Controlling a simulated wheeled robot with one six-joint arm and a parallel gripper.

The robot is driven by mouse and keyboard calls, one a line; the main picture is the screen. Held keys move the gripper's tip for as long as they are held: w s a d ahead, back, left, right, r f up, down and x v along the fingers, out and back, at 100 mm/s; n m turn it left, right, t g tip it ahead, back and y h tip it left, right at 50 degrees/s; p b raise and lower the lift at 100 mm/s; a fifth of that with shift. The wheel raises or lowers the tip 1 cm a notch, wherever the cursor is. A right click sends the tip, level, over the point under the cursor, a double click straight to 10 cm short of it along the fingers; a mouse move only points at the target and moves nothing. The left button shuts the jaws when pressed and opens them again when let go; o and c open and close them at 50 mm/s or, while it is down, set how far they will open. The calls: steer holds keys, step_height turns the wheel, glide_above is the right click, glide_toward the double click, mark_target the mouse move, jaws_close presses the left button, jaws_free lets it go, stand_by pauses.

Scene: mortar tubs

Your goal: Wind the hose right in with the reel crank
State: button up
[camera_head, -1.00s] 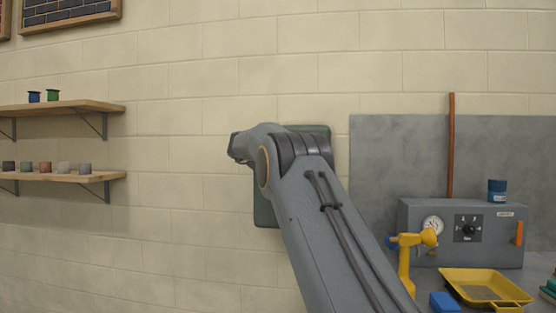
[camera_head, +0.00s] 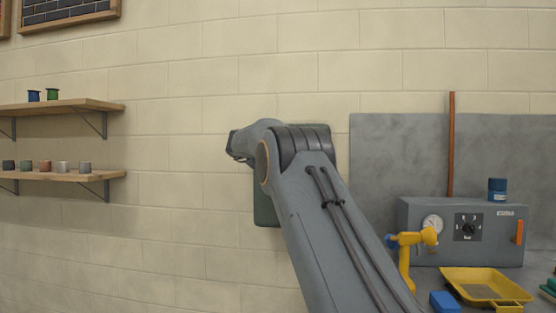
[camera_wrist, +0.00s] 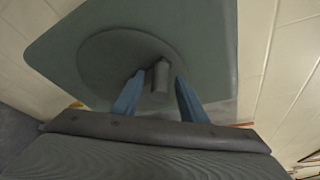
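The reel's green backing plate (camera_head: 265,208) is on the block wall, mostly behind my arm in the head view. In the wrist view the plate (camera_wrist: 65,55) fills the upper part, with a round grey disc (camera_wrist: 105,60) on it. A short grey crank knob (camera_wrist: 160,78) stands out from the disc. My gripper (camera_wrist: 160,82) is open, its two blue fingers on either side of the knob. Small gaps show between the fingers and the knob. My gripper is hidden in the head view. I cannot make out a hose in either view.
At the right stand a grey box with a gauge (camera_head: 464,225), a yellow tool (camera_head: 405,262), a yellow tray (camera_head: 485,287) and a blue block (camera_head: 444,302). A thin brown pipe (camera_head: 451,145) rises behind. Wooden shelves (camera_head: 70,107) with small pots hang at the left. The wall between is bare.

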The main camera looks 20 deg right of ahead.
steer(key=b+v, duration=0.1)
steer(key=v, duration=0.6)
steer(key=shift+b, duration=0.4)
